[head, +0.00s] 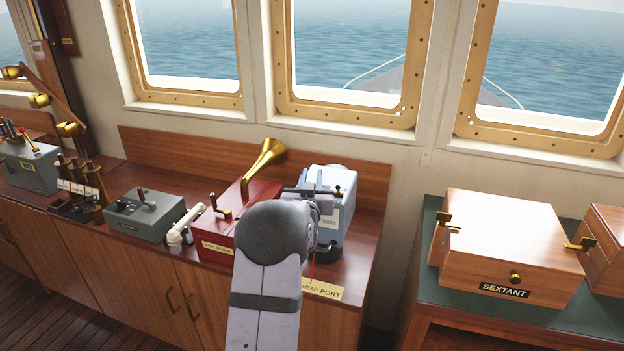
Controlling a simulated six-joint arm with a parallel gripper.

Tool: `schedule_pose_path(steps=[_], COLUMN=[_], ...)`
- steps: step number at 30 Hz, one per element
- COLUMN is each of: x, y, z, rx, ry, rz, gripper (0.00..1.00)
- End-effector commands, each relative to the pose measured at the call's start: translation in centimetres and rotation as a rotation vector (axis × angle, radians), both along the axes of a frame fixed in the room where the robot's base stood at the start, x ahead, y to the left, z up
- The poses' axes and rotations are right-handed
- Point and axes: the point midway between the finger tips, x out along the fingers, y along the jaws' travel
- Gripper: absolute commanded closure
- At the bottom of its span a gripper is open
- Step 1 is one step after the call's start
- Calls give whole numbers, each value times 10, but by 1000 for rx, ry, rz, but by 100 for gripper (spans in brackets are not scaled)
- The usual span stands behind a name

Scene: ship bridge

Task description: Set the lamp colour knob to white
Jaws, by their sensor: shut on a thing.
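A pale blue-grey box (345,213) with a white label stands at the right end of the wooden console. A brass-tipped dark lever (338,194) shows near its top, and a dark curved handle is low on its front. My gripper (318,190) is at the upper left of this box, with its jaws shut at the box top. The lamp colour knob is hidden behind my gripper and wrist, so its setting cannot be read. My arm covers the left part of the box.
A red box (232,222) with a brass horn (262,165) stands close on the left. Further left are a white handset (186,222), a grey lever box (146,215) and brass levers. A wooden sextant box (505,245) stands on a separate green-topped table at the right.

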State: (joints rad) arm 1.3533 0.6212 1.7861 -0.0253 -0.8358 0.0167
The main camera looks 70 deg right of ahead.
Motion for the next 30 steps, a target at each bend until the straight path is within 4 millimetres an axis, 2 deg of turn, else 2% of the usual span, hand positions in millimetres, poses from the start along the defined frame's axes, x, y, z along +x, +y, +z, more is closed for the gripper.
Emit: schedule_pose_path(steps=[3,4,6,19,30], x=[0,0,0,-1,-10], y=[0,0,0,4,43], z=[1,1,1,0,-1], rx=[-1,-1,-1,-2,-2], ry=[0,0,0,0,0], rz=[-1,-1,-1,-1,-1], gripper=[100,72,58,58,58])
